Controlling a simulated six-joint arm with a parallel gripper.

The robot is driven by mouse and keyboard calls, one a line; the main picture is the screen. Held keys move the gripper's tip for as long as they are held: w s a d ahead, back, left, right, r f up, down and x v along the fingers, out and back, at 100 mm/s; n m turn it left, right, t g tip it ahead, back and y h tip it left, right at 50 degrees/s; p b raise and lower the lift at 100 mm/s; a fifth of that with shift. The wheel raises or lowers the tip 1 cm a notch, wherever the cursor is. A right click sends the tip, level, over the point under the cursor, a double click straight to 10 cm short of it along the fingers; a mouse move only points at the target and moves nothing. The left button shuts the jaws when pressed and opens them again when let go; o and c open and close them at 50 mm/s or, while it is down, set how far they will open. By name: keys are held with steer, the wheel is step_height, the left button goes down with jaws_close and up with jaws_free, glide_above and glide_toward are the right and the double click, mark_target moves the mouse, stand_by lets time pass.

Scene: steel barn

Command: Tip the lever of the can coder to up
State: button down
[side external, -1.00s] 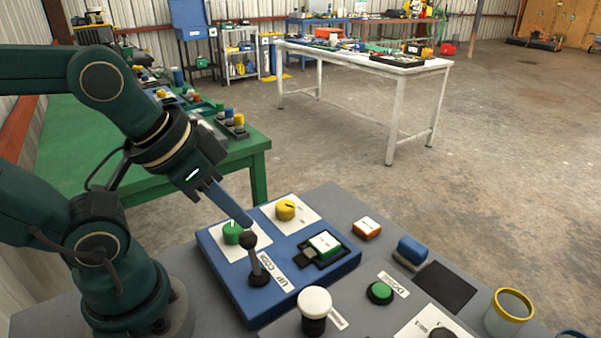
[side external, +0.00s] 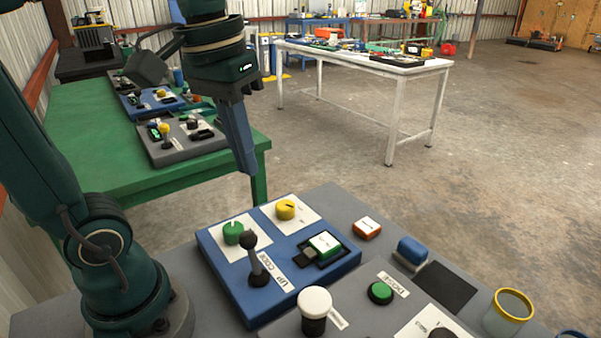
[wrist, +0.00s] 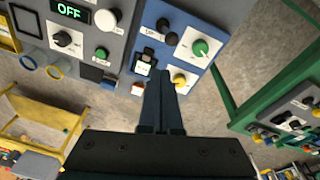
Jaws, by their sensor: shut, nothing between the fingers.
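The can coder is a blue panel (side external: 225,277) on the grey bench. Its lever (side external: 248,241) has a black ball knob on a short stalk rising from a round black base, beside a white label strip where "UP" can be read. The stalk leans a little up and left in the side view. In the wrist view the lever (wrist: 163,24) is near the top. My gripper (side external: 249,172) is shut and empty, pointing down above and behind the panel, clear of the lever. Its closed fingers also show in the wrist view (wrist: 159,76).
The panel also carries a green dial (side external: 233,232), a yellow dial (side external: 285,209) and a green-and-white button (side external: 324,243). A white knob (side external: 315,302) and a green button (side external: 380,292) stand nearby. A green table (side external: 85,150) stands behind left. Space above the panel is free.

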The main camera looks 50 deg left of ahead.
mark_target(252, 253)
steer(key=w+a+f+n+g+h, duration=0.2)
steer(key=w+a+f+n+g, duration=0.2)
steer(key=w+a, duration=0.35)
steer(key=x, duration=0.9)
steer(key=shift+s+d, duration=0.1)
steer(key=shift+s+d+f+y, duration=0.15)
steer(key=shift+s+d+y, duration=0.05)
steer(key=shift+s+y, duration=0.1)
steer(key=shift+s+d, duration=0.95)
steer(key=shift+s, duration=0.3)
steer(key=shift+d+y, duration=0.3)
